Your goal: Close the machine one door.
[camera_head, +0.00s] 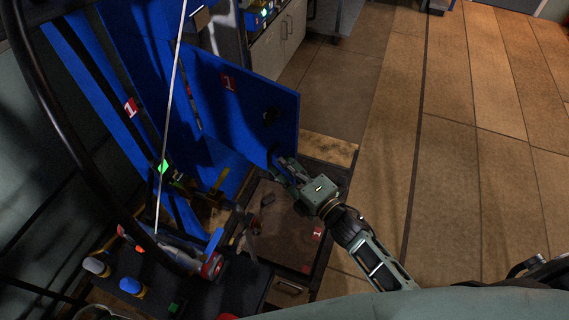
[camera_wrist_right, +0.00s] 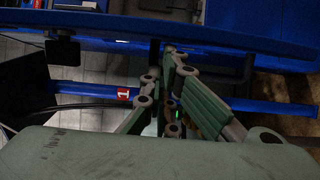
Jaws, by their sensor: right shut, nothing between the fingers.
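The machine one door is a blue panel (camera_head: 225,95) with a red "1" label and a small black fitting. It stands open, swung out from the blue machine frame (camera_head: 95,110) that carries another "1" label. My right gripper (camera_head: 280,172) is shut and empty at the lower right corner of the door. In the right wrist view the fingers (camera_wrist_right: 168,55) reach up to the blue door edge (camera_wrist_right: 200,32); I cannot tell whether they touch it. My left gripper is not in view.
A black worktop (camera_head: 235,290) with bottles and small tools lies at the lower left. A dark tray-like surface (camera_head: 280,230) with another "1" label lies below my right gripper. White cabinets (camera_head: 280,42) stand behind the door. Open tiled floor (camera_head: 480,160) is on the right.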

